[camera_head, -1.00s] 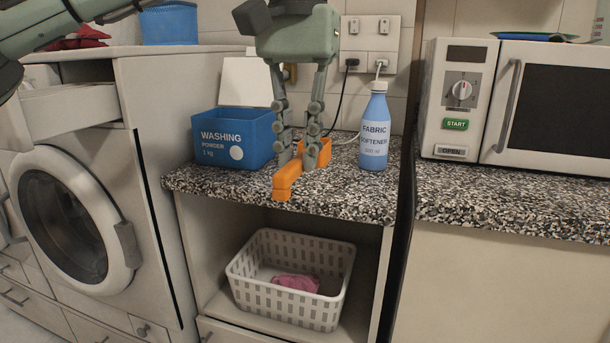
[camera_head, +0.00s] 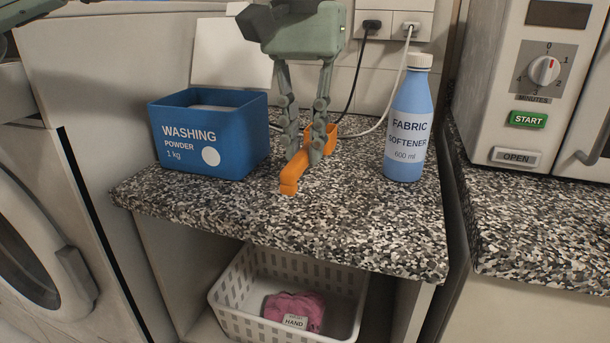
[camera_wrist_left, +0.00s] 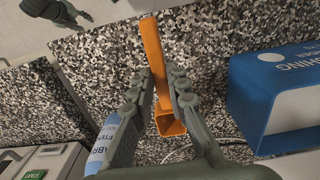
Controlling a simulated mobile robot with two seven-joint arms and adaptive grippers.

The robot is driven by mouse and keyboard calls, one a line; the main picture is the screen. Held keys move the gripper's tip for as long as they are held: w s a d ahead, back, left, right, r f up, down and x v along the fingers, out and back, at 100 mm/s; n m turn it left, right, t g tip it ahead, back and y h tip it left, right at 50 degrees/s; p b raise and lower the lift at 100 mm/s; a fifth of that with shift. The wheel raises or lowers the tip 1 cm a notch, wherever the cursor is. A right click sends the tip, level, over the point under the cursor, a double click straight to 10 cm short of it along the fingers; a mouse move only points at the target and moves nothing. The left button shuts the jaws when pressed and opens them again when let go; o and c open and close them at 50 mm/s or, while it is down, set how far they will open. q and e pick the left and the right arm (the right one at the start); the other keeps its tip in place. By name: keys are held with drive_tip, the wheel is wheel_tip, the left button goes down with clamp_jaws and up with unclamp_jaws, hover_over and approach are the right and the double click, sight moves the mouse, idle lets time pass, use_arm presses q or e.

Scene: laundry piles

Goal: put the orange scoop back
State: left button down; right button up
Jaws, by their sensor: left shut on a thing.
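The orange scoop (camera_head: 289,181) is over the speckled counter, between the blue washing powder box and the softener bottle. Its handle points to the front and its hollow cup lies behind the fingers. My left gripper (camera_head: 304,153) points down and is shut on the scoop's handle. The wrist view shows the handle (camera_wrist_left: 153,50) between both fingers (camera_wrist_left: 162,98) and the square cup (camera_wrist_left: 170,123) near them. Whether the scoop touches the counter I cannot tell. The washing powder box (camera_head: 187,150) stands left of the gripper, open-topped with pale powder inside. My right gripper (camera_wrist_left: 58,10) shows partly at the wrist view's top left.
The blue fabric softener bottle (camera_head: 405,150) stands upright to the right, with cables and sockets behind. A white panel (camera_head: 230,55) rises behind the box. A microwave (camera_head: 510,100) stands farther right. A white basket (camera_head: 240,325) with a pink cloth sits below. The front counter is clear.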

use_arm(q)
drive_tip(key=shift+f, duration=2.45)
use_arm(e)
drive_tip(key=shift+w+d+r, duration=0.1)
drive_tip(key=shift+r, duration=0.35)
use_arm(q)
drive_tip(key=shift+f, duration=0.15)
drive_tip(key=c, duration=1.9)
unclamp_jaws()
drive_tip(key=shift+c, duration=0.2)
drive_tip(key=o, duration=0.4)
drive_tip(key=shift+o, duration=0.2)
use_arm(e)
drive_tip(key=shift+w+r, duration=0.1)
drive_tip(key=shift+r, duration=0.25)
use_arm(q)
drive_tip(key=shift+w, duration=0.1)
